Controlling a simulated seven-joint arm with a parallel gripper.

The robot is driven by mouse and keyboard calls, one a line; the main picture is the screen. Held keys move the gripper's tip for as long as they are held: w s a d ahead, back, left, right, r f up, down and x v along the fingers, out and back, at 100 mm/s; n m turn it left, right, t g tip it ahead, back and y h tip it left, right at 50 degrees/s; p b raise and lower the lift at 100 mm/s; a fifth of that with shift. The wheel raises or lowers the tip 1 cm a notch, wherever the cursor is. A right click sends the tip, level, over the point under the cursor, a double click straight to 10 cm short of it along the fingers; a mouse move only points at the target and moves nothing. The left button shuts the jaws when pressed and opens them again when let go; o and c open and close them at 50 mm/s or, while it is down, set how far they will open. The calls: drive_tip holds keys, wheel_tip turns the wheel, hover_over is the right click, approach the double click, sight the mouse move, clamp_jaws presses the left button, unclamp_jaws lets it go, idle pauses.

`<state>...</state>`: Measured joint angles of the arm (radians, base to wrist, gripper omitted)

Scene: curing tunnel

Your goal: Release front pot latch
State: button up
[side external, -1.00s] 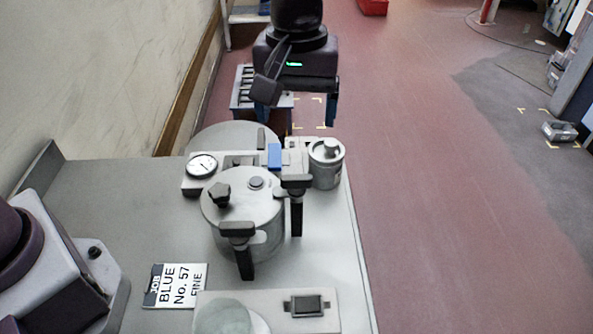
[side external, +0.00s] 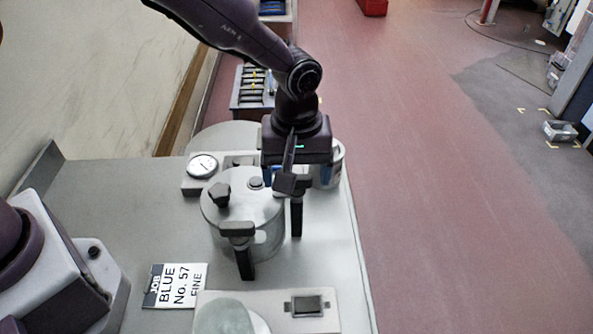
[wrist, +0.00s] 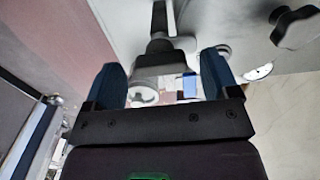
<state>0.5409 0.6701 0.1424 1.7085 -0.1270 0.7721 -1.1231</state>
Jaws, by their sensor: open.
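The round grey pot (side external: 235,205) stands on the bench with a dark star knob (side external: 219,194) on its lid. One black latch (side external: 244,258) is on its near side, its lever hanging down. A second black latch (side external: 297,217) is on its right side, its top hidden behind my wrist. My gripper (side external: 288,176) is above and behind that right latch, fingers mostly hidden. In the wrist view my gripper (wrist: 161,62) has its two blue fingers wide apart, with a black latch (wrist: 158,44) beyond the gap. I cannot tell whether they touch it.
A dial gauge (side external: 202,165) is left of my gripper. A metal canister (side external: 331,170) stands close behind it at the right. A job card (side external: 176,286) lies on the bench, and a plate with a dark switch (side external: 306,306) is at the near edge. The bench's left part is clear.

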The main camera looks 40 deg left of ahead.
drive_tip(key=shift+f, duration=0.25)
drive_tip(key=c, duration=0.9)
